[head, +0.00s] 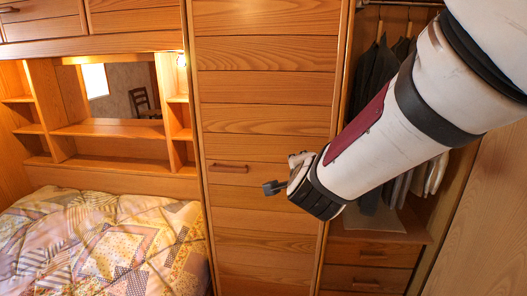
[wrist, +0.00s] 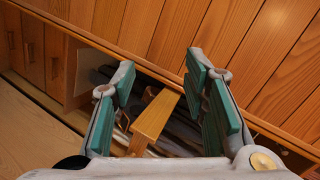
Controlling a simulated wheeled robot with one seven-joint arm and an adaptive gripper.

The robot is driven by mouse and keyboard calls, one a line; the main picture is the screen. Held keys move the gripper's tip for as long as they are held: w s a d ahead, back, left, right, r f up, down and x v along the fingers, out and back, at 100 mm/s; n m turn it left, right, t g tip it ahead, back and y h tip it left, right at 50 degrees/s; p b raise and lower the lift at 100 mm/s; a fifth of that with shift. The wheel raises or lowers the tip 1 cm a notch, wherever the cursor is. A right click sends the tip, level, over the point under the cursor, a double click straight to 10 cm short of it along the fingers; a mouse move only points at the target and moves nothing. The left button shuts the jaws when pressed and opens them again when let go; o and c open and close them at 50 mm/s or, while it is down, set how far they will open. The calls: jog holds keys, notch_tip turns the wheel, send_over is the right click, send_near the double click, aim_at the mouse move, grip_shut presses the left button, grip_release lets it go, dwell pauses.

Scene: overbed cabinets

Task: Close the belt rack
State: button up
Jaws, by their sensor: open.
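My gripper (wrist: 160,78) is open in the wrist view, with green pads on both fingers. A light wooden bar (wrist: 152,114), which looks like the belt rack's front, shows between the fingers with a visible gap on each side. Dark, narrow hanging shapes lie behind and beside it; I cannot tell whether they are belts. In the head view my gripper (head: 284,174) is in front of the tall wooden door, left of the open wardrobe section. The belt rack cannot be made out there; my arm covers part of that section.
The tall wooden door (head: 262,85) has a brown handle (head: 229,168). Dark and pale clothes (head: 371,75) hang in the open section, above drawers (head: 368,278). A bed with a patchwork cover (head: 100,245) fills the lower left. Wooden floor (wrist: 30,135) shows in the wrist view.

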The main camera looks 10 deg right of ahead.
jog(key=s+d+f+m+g+h+p, duration=0.1)
jog(key=s+d+m+g+h+p, duration=0.4)
jog(key=d+m+h, duration=0.75)
jog(key=shift+m+t, duration=0.3)
jog(key=shift+m, duration=0.15)
jog(key=x, duration=1.2)
jog(key=shift+s+d+r, duration=0.1)
jog(key=shift+s+d, duration=0.1)
jog(key=shift+s, duration=0.15)
jog(key=shift+c, duration=0.3)
grip_shut()
